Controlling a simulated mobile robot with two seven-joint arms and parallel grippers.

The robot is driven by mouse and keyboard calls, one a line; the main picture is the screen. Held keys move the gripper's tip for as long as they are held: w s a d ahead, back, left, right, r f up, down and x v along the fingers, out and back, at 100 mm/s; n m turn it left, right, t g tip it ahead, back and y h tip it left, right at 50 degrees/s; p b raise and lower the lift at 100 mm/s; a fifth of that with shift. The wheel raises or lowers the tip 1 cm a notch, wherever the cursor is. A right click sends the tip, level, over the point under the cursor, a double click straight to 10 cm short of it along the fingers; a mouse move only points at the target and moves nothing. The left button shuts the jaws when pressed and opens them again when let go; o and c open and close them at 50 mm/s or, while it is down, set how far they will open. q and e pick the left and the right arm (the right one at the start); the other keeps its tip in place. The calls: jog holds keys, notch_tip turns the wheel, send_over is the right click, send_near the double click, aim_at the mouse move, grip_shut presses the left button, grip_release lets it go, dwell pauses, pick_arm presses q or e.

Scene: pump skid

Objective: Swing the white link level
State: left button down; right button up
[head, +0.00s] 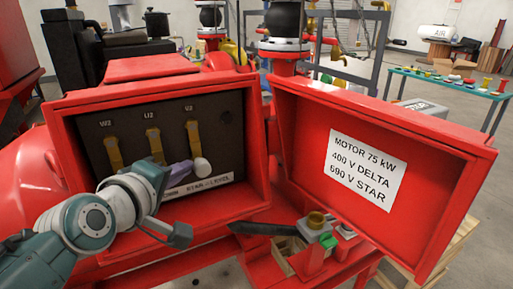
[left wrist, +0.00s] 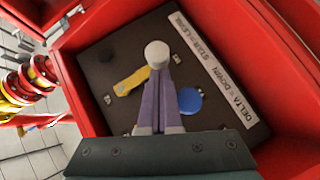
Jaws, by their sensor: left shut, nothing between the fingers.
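The white link is the rightmost brass link (head: 193,138), under the V2 mark on the dark panel in the open red box. It hangs down, close to vertical, with a white round knob (head: 201,167) at its lower end. In the left wrist view its brass strip (left wrist: 132,80) and white knob (left wrist: 157,54) show. My left gripper (head: 186,171) has its purple fingers shut and empty. Their tips (left wrist: 159,70) are right beside the white knob, on its left in the head view; contact cannot be told. My right gripper is not in view.
Two more brass links (head: 153,145) (head: 114,153) hang to the left; my arm hides their lower ends. A blue knob (left wrist: 190,100) is close beside my fingers. The red box wall (head: 258,140) and open door (head: 375,160) bound the right. A STAR = LEVEL label (head: 205,187) lies below.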

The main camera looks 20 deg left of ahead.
pick_arm(q)
jog(key=shift+f, duration=0.1)
dwell(0.3)
jog(key=w+d+n+t+b, duration=0.1)
jog(key=n+t+b, duration=0.1)
jog(key=b, duration=0.4)
jog(key=w+d+f+n+t+b, duration=0.1)
jog(key=n+b, duration=0.1)
jog(key=b, duration=0.4)
jog(key=w+d+f+n+t+b, duration=0.1)
jog(key=t+b, duration=0.1)
jog(key=b, duration=0.5)
jog(key=shift+w+f+n+t, duration=0.25)
jog(key=shift+n+t, duration=0.05)
jog(key=shift+n, duration=0.1)
jog(key=w+d+r+n+t+y+b, duration=0.3)
jog(key=n+y+b, duration=0.4)
jog(key=n+b, duration=0.4)
jog(key=r+b, duration=0.1)
jog(key=b, duration=0.3)
jog(key=shift+w+y, duration=0.3)
jog(key=shift+w, duration=0.05)
jog(key=shift+d+r, duration=0.1)
jog(key=shift+b, duration=0.35)
